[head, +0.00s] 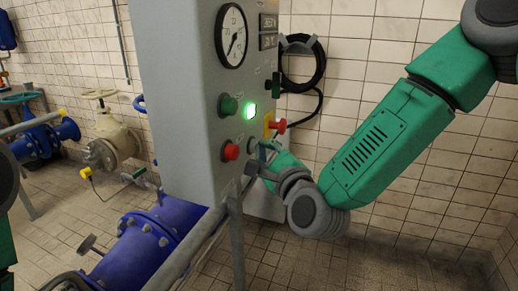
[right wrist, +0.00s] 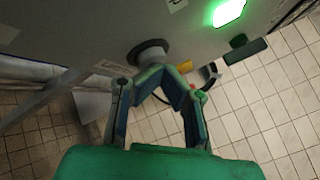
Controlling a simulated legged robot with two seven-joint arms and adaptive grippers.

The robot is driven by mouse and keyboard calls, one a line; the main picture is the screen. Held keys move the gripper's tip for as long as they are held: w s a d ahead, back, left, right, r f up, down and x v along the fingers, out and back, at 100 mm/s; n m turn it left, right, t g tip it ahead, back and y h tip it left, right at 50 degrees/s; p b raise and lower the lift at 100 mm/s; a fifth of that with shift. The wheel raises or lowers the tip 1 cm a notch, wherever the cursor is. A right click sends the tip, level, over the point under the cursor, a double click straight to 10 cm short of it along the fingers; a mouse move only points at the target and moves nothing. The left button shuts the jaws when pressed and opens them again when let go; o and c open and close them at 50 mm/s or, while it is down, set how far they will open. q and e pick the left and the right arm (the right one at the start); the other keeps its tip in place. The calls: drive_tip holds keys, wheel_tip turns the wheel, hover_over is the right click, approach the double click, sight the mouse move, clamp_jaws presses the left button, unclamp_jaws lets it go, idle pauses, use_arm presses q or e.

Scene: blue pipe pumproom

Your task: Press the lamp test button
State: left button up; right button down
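A grey control cabinet (head: 180,90) carries several buttons on its face. A round grey button (head: 253,144) sits low on the panel, right of a red button (head: 231,152); no readable label shows which is the lamp test button. The grey button appears large in the right wrist view (right wrist: 148,52), in a dark collar. My right gripper (head: 262,156) is just by this button in the head view. In the wrist view its fingertips (right wrist: 163,74) meet, empty, just below the button; contact cannot be told. My left gripper is out of view.
A green button (head: 228,105), a lit green lamp (head: 250,111) and a red knob on a yellow plate (head: 279,126) are close by. A gauge (head: 231,36) is above. Blue pipework (head: 150,240) and a grey rail stand below left. Tiled wall is behind.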

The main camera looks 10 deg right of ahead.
drive_tip(key=s+d, duration=0.3)
drive_tip(key=d, duration=0.2)
drive_tip(key=shift+s+b, duration=0.15)
drive_tip(key=shift+b, duration=0.15)
idle(0.5)
